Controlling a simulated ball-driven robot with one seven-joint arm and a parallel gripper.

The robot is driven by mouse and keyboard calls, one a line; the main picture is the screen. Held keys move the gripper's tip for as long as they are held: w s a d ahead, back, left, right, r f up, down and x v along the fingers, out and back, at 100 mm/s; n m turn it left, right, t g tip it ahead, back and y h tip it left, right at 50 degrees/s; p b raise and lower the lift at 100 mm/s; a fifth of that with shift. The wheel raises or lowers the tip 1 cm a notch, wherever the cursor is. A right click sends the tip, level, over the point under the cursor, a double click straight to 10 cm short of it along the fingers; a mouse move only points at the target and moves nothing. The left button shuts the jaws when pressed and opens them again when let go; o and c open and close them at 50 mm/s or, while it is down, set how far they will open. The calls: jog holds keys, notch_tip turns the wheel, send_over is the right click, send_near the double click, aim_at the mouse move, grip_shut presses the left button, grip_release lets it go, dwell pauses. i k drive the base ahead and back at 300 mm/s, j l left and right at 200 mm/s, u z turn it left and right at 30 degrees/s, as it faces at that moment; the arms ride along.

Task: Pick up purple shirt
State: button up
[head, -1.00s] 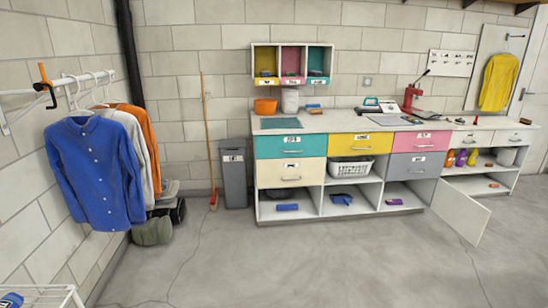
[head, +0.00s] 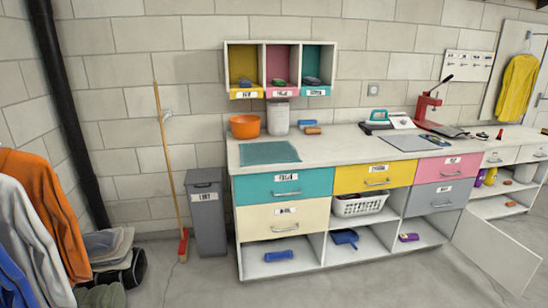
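A small purple item (head: 409,237) lies on the floor of the lower right open cubby of the cabinet. It looks like folded or rolled cloth, but it is too small for me to tell whether it is a shirt. My gripper is not in view. No purple shirt hangs on the rack at the left; the shirts showing there are orange (head: 45,200), pale grey (head: 30,245) and blue (head: 14,285). A yellow garment (head: 517,87) hangs on the door at the right.
Blue items lie in the left cubby (head: 281,256) and middle cubby (head: 345,238). A cabinet door (head: 497,252) stands open into the room at the right. A grey bin (head: 207,220) and broom (head: 168,165) stand left of the cabinet (head: 240,258). The floor in front is clear.

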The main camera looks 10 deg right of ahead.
aim_at(410, 237)
jog(key=i+z, duration=0.35)
jog(key=i, duration=0.5)
jog(key=i+j+z, duration=0.1)
jog(key=i+z, duration=0.2)
jog(key=i, duration=0.55)
jog(key=i+l, duration=0.7)
jog(key=l, duration=0.2)
jog(key=i+l+u, duration=0.1)
jog(key=i+l, duration=0.35)
jog(key=l, duration=1.4)
